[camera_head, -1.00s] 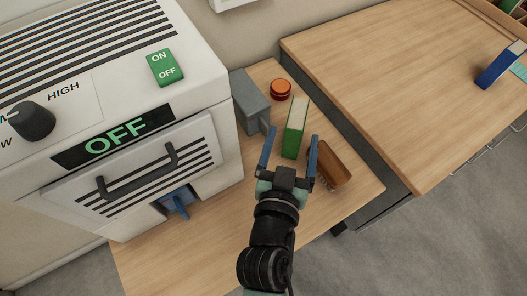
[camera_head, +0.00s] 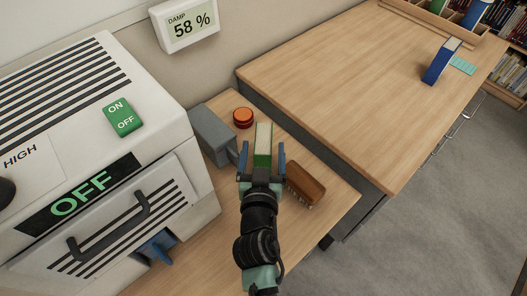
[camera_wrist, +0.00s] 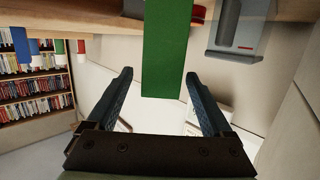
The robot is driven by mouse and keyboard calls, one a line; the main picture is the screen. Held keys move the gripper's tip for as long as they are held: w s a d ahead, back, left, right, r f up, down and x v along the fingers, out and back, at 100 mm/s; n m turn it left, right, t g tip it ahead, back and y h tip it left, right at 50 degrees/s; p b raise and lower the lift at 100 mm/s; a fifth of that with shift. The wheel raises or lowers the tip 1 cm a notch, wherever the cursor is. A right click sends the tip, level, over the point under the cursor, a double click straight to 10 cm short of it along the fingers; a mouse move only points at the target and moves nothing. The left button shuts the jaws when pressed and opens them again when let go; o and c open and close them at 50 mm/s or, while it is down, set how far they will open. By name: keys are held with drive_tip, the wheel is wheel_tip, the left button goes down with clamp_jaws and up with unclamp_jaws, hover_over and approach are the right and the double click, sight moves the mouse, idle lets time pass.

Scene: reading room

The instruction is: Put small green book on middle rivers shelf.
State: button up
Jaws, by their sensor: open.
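The small green book (camera_head: 263,142) stands upright on the small wooden table, between a grey box and a wooden brush. My gripper (camera_head: 261,163) is open, with one blue finger on each side of the book's near end. In the wrist view the green book (camera_wrist: 167,50) shows ahead of and between the open fingers (camera_wrist: 163,88); its lower end reaches to about the fingertips. I cannot tell whether either finger touches it. The middle rivers shelf cannot be made out for certain; a wooden rack with compartments (camera_head: 451,14) stands at the far right of the large table.
The grey box (camera_head: 214,135) and an orange-red button (camera_head: 243,117) are left of the book; the wooden brush (camera_head: 306,183) is close on the right. A white machine reading OFF (camera_head: 150,150) stands left. A blue book (camera_head: 440,62) stands on the large table (camera_head: 330,90), mostly clear.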

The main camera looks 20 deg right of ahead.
sight(263, 142)
drive_tip(key=shift+x, duration=1.65)
clamp_jaws()
